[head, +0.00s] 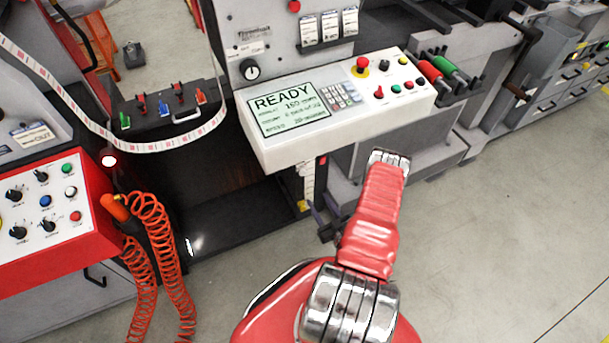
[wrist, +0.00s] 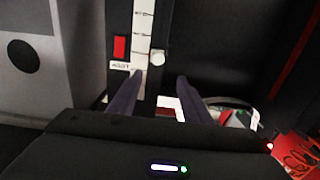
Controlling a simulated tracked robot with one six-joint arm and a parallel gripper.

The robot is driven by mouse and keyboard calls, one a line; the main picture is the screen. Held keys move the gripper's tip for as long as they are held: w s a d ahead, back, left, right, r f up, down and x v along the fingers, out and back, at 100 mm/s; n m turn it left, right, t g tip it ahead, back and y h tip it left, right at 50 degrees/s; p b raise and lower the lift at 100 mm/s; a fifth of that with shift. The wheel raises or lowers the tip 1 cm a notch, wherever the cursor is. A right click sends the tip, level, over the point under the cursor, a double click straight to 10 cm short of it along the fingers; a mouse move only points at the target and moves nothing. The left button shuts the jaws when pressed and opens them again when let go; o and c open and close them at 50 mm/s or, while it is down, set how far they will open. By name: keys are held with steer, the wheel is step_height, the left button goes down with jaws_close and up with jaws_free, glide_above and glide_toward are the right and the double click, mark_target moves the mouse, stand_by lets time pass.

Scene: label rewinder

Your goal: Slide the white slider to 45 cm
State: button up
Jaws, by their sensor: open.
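In the wrist view, a small white rounded knob (wrist: 157,57), which looks like the white slider, sits just right of an upright white scale (wrist: 143,30) with dark ticks. Its reading is too small to tell. My gripper (wrist: 160,76) is open, its two dark fingers pointing toward the scale. The knob shows between and just beyond the fingertips, with no clear contact. In the head view the scale (head: 308,180) hangs under the white console, and my red arm covers much of the area to its right.
A red block (wrist: 120,47) sits left of the scale, above a small label (wrist: 120,65). The white console (head: 335,105) reading READY overhangs the scale. An orange coiled hose (head: 155,240) hangs left beside a red control box (head: 50,225). Floor at right is clear.

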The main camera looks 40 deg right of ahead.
mark_target(303, 173)
steer(key=shift+s+d, duration=0.1)
stand_by(0.3)
steer(key=x, duration=1.3)
steer(key=shift+w+d, duration=0.2)
steer(key=shift+w, duration=0.05)
jaws_close()
stand_by(0.3)
